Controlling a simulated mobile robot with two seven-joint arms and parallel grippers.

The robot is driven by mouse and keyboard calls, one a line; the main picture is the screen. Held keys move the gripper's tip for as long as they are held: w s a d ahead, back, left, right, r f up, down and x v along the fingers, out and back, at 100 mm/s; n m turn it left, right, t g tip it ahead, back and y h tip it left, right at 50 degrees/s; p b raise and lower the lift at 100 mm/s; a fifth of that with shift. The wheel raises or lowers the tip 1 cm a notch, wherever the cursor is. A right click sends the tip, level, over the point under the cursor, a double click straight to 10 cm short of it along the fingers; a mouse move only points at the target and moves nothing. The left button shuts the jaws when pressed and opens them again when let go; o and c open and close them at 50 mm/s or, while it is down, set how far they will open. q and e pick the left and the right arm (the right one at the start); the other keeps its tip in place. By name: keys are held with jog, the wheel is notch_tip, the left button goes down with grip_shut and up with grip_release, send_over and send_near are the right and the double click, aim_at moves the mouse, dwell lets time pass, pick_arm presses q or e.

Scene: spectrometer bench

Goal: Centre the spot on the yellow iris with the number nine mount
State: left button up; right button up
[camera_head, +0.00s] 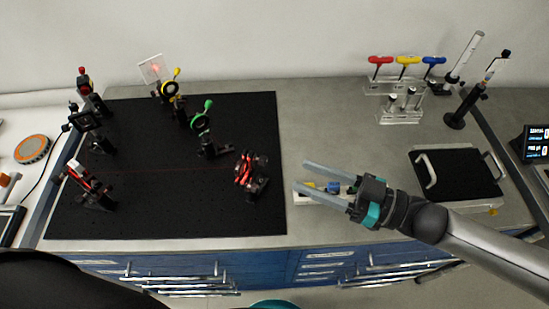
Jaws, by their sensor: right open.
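The yellow iris (169,89) stands upright at the back of the black breadboard (140,222). A red spot shows on the white card (154,69) just behind and left of it. A mount with red parts (250,172) stands at the board's right side and another red mount (88,184) at its front left. No number is readable, so I cannot tell which is number nine. My right gripper (300,175) is open, its fingers pointing left, to the right of the right-hand red mount and apart from it. My left gripper is out of view.
A green iris (202,123) and a black mount (85,122) stand on the board. A low holder with yellow and blue pieces (334,187) lies by my right fingers. T-handle keys (408,60) stand in a rack behind. A black handled plate (456,174) lies right.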

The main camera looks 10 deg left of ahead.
aim_at(267, 161)
jog(key=a, duration=0.2)
jog(key=w+a, duration=0.1)
jog(key=a, duration=0.4)
jog(key=shift+w+a+p, duration=0.2)
jog(key=shift+w+p, duration=0.05)
jog(key=shift+p, duration=0.15)
grip_shut()
